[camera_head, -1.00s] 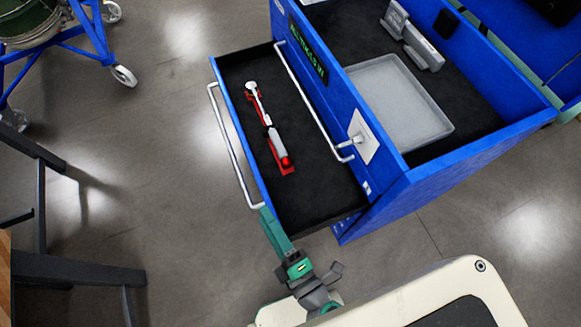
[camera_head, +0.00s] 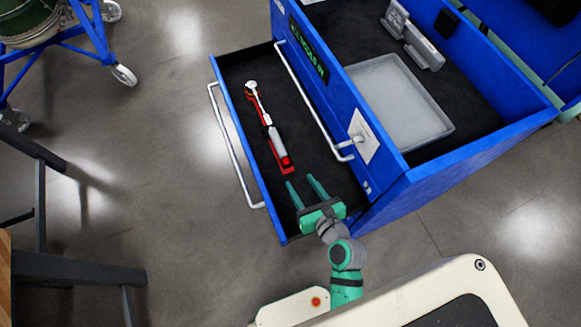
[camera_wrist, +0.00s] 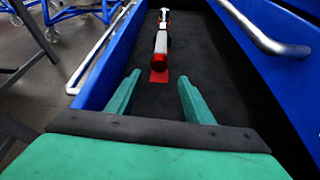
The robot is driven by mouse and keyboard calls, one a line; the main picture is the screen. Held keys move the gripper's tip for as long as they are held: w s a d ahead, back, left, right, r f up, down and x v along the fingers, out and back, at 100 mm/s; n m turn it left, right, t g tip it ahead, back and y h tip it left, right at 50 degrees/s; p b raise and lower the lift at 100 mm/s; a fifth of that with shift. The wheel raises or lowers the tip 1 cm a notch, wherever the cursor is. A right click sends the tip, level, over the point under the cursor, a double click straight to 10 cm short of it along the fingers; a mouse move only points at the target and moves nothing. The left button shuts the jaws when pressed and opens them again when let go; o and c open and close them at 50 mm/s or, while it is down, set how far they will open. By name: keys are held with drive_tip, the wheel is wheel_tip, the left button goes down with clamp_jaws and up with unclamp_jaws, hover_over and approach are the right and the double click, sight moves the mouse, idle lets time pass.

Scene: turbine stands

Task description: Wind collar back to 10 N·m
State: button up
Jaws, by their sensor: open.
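A torque wrench (camera_head: 265,120) with a silver head, a pale grip and a red collar end lies on a red holder (camera_head: 287,170) in the open drawer (camera_head: 230,72) of the blue cabinet. My gripper (camera_head: 303,187) is open and empty over the near end of the drawer, with its teal fingers pointing toward the wrench's red end. In the wrist view the wrench (camera_wrist: 161,44) lies straight ahead, its red end nearest, beyond and between my two fingers (camera_wrist: 156,90). The fingers do not touch it. The scale on the wrench is too small to read.
The drawer's silver handle (camera_head: 233,150) runs along its left side. Another bar handle (camera_head: 310,100) is on the cabinet front to the right. A grey tray (camera_head: 400,100) sits on the cabinet top. A dark-legged bench (camera_head: 80,268) stands at left. The black drawer floor around the wrench is clear.

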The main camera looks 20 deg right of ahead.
sight(289, 166)
drive_tip(key=x, duration=0.8)
drive_tip(key=shift+w+f, duration=0.15)
drive_tip(key=shift+w, duration=0.2)
drive_tip(key=c, duration=1)
